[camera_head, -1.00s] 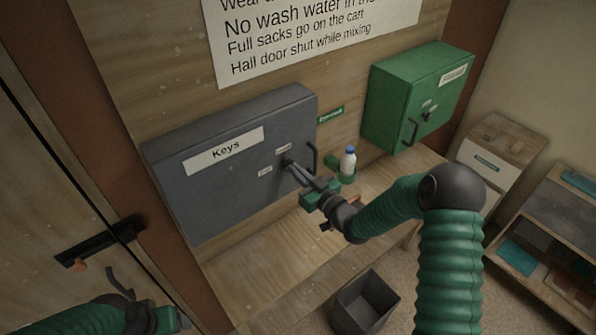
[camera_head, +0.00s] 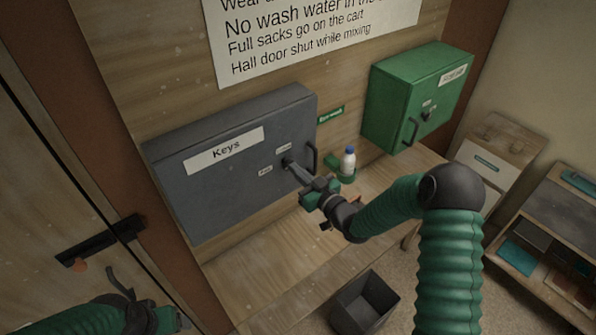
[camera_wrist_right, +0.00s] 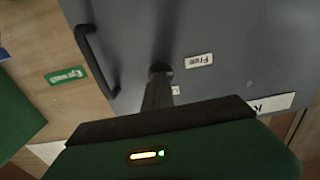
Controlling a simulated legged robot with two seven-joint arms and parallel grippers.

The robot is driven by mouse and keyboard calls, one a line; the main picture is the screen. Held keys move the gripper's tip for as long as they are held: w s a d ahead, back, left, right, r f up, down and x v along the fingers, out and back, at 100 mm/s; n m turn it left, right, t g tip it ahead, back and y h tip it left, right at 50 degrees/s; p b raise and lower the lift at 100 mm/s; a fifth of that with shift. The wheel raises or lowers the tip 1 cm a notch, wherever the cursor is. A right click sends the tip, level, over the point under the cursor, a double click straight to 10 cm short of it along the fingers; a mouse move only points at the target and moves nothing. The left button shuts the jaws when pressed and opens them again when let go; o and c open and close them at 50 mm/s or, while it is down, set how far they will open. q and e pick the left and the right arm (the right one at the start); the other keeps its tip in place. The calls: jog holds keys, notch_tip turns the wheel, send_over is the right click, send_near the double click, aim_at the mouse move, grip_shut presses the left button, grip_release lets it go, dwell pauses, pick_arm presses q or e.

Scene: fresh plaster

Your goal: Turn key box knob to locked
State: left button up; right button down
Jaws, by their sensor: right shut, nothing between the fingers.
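The grey key box (camera_head: 210,195) with a "Keys" label hangs on the wooden wall. Its small dark knob (camera_head: 287,162) is on the front near the right side; in the right wrist view the knob (camera_wrist_right: 159,68) shows just beyond my fingertips. A "Free" label (camera_wrist_right: 199,60) sits beside it, and a second label (camera_head: 283,150) above it is too small to read. My right gripper (camera_head: 294,169) is shut and empty, its tips at or very near the knob; contact is unclear. The knob's pointing is hidden. My left gripper (camera_head: 170,320) is low at the left, its fingers unclear.
A black handle (camera_head: 312,158) stands out right of the knob. A green box (camera_head: 415,100) hangs further right. A white bottle with a blue cap (camera_head: 348,162) stands on the wooden bench (camera_head: 290,250). A dark bin (camera_head: 365,300) is below.

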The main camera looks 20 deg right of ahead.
jog(key=shift+a, duration=0.25)
